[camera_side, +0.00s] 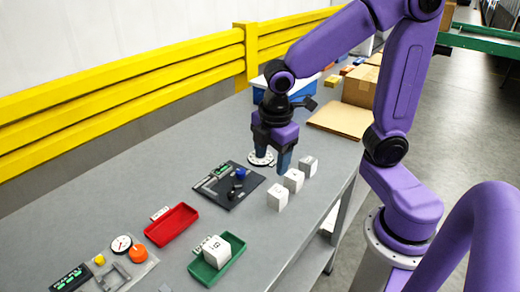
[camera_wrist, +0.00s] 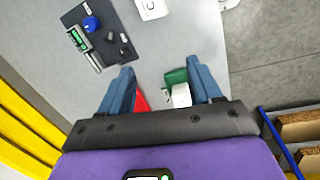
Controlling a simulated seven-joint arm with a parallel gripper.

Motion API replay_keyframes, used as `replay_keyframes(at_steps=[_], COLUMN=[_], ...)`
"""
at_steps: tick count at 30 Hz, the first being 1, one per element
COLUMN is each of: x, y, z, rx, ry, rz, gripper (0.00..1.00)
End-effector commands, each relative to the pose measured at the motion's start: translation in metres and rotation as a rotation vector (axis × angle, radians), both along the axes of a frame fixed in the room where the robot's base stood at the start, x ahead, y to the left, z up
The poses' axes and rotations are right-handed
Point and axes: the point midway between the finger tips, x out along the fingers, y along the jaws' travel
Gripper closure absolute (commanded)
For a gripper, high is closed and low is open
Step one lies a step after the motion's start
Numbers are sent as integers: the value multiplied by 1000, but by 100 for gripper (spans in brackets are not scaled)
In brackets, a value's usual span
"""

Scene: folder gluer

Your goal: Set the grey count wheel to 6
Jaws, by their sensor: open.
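A flat, pale grey round disc (camera_side: 261,160) with small marks round its rim lies on the table, partly behind one of my fingers in the side view. It may be the count wheel, but its reading is too small to make out. A dark panel (camera_side: 222,192) beside it carries a blue knob (camera_side: 241,172), small dark grey parts and a green display; the panel also shows in the wrist view (camera_wrist: 76,17), with the blue knob (camera_wrist: 92,23). My gripper (camera_side: 271,164) is open, pointing down near the disc. Its fingers are wide apart in the wrist view (camera_wrist: 160,76), with nothing between their tips.
Pale blocks (camera_side: 277,198) stand in a row near the table's right edge. A red tray (camera_side: 172,225) and a green tray (camera_side: 208,273) holding a numbered white block (camera_side: 217,250) lie in front. Cardboard (camera_side: 341,119) lies behind; a yellow rail (camera_side: 120,85) runs along the left.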

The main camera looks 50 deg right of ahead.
Motion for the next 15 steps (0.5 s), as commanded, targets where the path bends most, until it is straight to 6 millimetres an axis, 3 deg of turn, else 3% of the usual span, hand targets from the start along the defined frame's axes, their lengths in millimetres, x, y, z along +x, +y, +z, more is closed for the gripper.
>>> replay_keyframes(at_steps=[6, 15], x=[66, 139], y=[-28, -90], z=[-2, -9], rx=[-98, -236], ry=[0, 55], rz=[116, 283], gripper=[36, 36])
